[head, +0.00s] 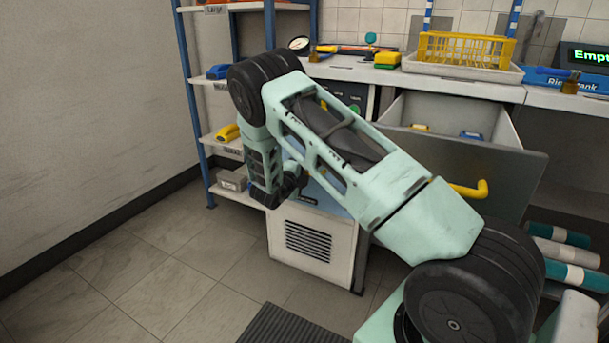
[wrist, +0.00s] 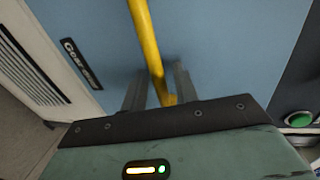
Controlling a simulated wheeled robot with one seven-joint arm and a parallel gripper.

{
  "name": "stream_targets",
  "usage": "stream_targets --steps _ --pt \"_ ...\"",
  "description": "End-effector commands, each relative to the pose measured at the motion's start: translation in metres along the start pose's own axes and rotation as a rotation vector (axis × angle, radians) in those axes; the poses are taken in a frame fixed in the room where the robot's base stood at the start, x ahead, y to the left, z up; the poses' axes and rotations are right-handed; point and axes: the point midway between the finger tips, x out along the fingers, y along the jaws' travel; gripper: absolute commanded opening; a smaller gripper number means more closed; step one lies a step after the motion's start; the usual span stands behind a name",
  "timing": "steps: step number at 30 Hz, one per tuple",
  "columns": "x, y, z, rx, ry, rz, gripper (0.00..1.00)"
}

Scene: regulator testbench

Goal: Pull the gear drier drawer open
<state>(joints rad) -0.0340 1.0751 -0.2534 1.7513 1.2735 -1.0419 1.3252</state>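The gear drier drawer has a flat blue front (wrist: 105,35), with a dark label (wrist: 80,62) that starts with "Gea"; the rest is hard to read. In the head view a strip of the blue front (head: 328,198) shows below my arm, above a white vented panel (head: 313,243). A yellow bar handle (wrist: 146,38) crosses the wrist view from the top. Its lower end lies between the two fingers of my gripper (wrist: 160,80). The fingers stand apart on either side of the handle, with a gap visible. My arm hides most of the drawer in the head view.
To the right, another drawer (head: 520,172) stands pulled out, with a yellow handle (head: 470,189) and items inside. A blue-framed shelf (head: 190,90) stands at the left. Rolled cylinders (head: 565,252) lie at the lower right. The tiled floor (head: 150,270) at left is clear.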

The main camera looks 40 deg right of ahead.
Motion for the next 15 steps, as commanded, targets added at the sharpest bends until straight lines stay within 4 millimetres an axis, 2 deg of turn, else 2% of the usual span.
stream_targets --steps 7,8,10,11,15 --pt "0.0007 -0.0002 0.0001 0.0 0.0 0.0 0.3" --pt "0.0006 -0.0001 0.0001 -0.001 0.0 0.0 0.24" --pt "0.0005 -0.0001 0.0001 -0.001 0.0 0.0 0.05" --pt "0.0005 -0.0001 0.0001 -0.001 0.0 0.0 0.0" --pt "0.0003 0.0 0.0002 -0.001 -0.001 0.0 0.0"
